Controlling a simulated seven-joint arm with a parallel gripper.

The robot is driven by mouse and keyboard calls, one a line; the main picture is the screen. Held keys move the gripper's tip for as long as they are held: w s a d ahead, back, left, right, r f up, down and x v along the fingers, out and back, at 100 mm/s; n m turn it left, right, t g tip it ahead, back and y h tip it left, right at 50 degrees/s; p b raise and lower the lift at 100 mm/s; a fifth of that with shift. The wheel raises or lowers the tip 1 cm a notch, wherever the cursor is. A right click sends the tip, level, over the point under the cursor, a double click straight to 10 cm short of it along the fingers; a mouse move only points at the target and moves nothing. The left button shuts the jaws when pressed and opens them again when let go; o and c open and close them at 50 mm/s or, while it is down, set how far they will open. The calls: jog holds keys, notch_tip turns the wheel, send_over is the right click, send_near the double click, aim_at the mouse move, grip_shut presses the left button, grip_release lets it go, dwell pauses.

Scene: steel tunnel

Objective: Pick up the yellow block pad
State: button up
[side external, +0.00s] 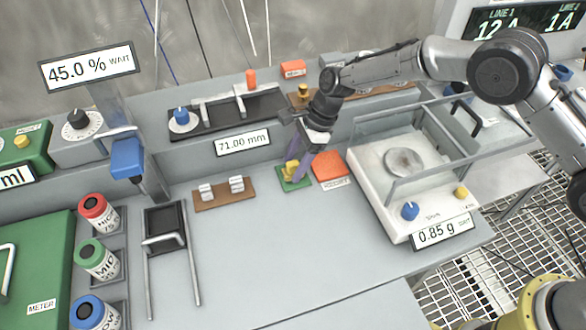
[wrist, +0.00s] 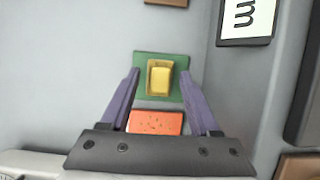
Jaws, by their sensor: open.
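The yellow block (side external: 292,168) stands on a small green pad (side external: 296,183) on the grey bench, near the foot of the raised ledge. In the wrist view the yellow block (wrist: 160,78) sits near the middle of the green pad (wrist: 142,86), with a tan rim around it. My gripper (side external: 298,165) is open above the pad. In the wrist view its two purple fingers (wrist: 161,78) reach down on either side of the block, with a gap on each side. Nothing is between the fingertips except the view of the block. Whether the fingertips are level with the block I cannot tell.
An orange block (side external: 330,166) lies right beside the green pad. A white scale (side external: 390,210) with clear walls stands to the right. A brown holder (side external: 225,193) with white pieces lies to the left. The bench front (side external: 270,250) is clear.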

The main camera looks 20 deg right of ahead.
grip_shut()
jog(key=shift+r, duration=0.15)
jog(key=shift+r, duration=0.6)
jog(key=s+d+r, duration=0.7)
jog(key=s+r, duration=0.4)
jog(key=shift+s+d+r, duration=0.3)
jog(key=shift+s+d, duration=0.05)
jog(key=shift+s, duration=0.05)
